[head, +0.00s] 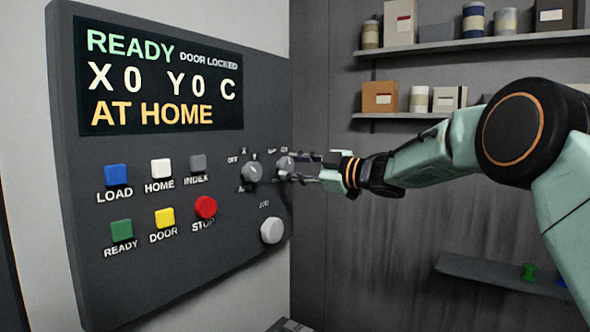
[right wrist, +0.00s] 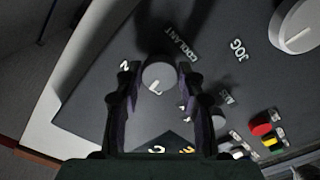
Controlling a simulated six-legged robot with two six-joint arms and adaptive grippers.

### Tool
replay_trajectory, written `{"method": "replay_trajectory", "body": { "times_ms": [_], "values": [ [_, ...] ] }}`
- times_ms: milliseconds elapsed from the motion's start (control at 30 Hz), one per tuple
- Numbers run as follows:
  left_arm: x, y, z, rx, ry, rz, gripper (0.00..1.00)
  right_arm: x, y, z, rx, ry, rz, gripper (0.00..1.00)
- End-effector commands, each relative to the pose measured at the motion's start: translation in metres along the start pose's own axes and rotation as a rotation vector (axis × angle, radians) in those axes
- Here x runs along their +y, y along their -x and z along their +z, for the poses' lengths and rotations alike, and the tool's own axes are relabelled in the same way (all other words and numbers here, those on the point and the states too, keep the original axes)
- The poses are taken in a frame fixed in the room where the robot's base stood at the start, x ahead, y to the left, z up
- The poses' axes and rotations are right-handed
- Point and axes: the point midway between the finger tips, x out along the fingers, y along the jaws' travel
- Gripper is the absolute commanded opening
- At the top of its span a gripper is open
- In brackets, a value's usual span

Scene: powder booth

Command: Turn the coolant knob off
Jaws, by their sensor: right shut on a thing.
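The coolant knob (head: 285,163) is a small grey round knob at the right edge of the dark control panel (head: 150,262). In the right wrist view the knob (right wrist: 160,75) sits between the two fingers, beside the word COOLANT, with a light mark on its face. My right gripper (head: 291,167) reaches in from the right and is shut on the knob; it also shows in the right wrist view (right wrist: 159,82). The fingers partly hide the knob and its labels in the head view, so I cannot tell its setting. My left gripper is not in view.
Close left of the coolant knob is another grey selector knob (head: 252,172). Below is a white jog wheel (head: 271,230). Several buttons, including a red STOP button (head: 205,207), sit further left under the screen (head: 160,78). Shelves (head: 450,45) hang behind my right arm.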

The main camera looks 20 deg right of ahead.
Motion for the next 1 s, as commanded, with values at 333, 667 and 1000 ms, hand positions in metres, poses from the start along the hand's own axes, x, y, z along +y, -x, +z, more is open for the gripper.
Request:
{"method": "replay_trajectory", "body": {
  "times_ms": [333, 667, 1000],
  "values": [
    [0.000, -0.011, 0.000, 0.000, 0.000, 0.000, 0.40, 0.000, 0.000, 0.000, 0.002, 0.280, 0.002, 0.07],
    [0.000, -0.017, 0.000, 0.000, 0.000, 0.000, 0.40, 0.001, 0.000, -0.001, 0.002, 0.426, 0.000, 0.07],
    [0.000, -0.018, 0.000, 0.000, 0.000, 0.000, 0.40, 0.001, 0.000, -0.001, 0.001, 0.464, -0.001, 0.07]
  ]
}}
